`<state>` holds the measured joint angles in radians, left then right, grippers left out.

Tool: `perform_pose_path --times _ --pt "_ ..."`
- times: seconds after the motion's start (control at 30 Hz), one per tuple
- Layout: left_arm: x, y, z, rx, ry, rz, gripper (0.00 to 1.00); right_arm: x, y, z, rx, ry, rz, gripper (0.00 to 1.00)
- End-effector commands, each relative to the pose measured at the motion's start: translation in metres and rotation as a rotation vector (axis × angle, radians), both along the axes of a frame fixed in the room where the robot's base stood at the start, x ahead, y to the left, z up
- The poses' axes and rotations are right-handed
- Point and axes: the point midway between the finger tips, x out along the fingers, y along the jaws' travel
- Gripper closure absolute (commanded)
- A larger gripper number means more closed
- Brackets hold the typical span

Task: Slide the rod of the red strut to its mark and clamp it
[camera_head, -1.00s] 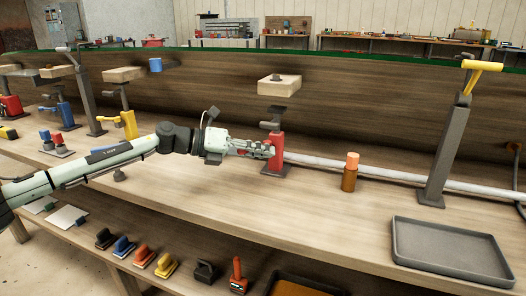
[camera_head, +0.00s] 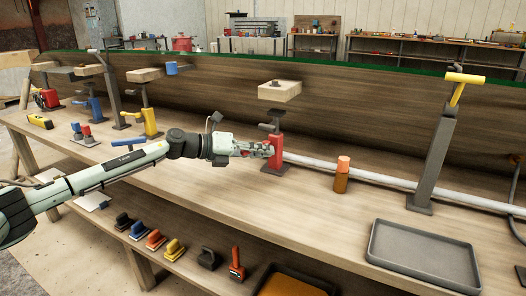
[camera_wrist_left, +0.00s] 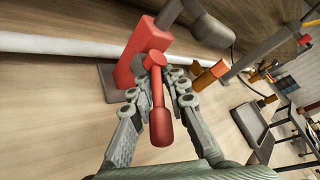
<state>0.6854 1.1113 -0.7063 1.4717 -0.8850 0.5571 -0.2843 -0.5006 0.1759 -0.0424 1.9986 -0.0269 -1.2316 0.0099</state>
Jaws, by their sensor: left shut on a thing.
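The red strut (camera_head: 274,158) stands on the bench in the middle of the head view, with a grey rod (camera_head: 277,116) rising from its red body. A wooden block (camera_head: 279,91) is above it against the hull wall. My left gripper (camera_head: 264,151) is at the red body from the left. In the left wrist view, its fingers (camera_wrist_left: 158,88) are closed around a red lever (camera_wrist_left: 161,122) with a rounded end, which projects from the red body (camera_wrist_left: 141,50). The mark on the rod cannot be made out. My right gripper is out of view.
A white pipe (camera_head: 345,170) runs along the bench behind. An orange-capped bottle (camera_head: 342,176), a grey post with yellow handle (camera_head: 434,150) and a grey tray (camera_head: 424,252) are to the right. Blue (camera_head: 94,108) and yellow (camera_head: 150,121) struts stand left.

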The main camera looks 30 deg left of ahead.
Motion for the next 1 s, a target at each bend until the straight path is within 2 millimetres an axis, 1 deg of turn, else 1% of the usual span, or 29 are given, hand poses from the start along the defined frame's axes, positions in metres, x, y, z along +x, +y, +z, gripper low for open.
perform_pose_path --times 0.47,0.5,0.6,0.87,1.0 --pt "0.0015 0.0016 -0.0003 0.001 0.000 0.006 1.00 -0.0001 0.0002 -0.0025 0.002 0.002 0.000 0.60" --pt "0.0016 0.0017 -0.0003 0.001 0.000 0.006 0.84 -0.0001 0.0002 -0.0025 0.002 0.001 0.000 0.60" --pt "0.0015 0.0015 -0.0003 0.001 0.000 0.006 0.72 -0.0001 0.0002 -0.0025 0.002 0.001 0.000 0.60" --pt "0.0011 0.0007 0.0000 0.000 0.000 0.003 0.71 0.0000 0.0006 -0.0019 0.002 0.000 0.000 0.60" --pt "-0.0035 0.0052 0.0012 0.001 0.000 0.005 0.71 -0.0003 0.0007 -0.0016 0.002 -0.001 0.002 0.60"
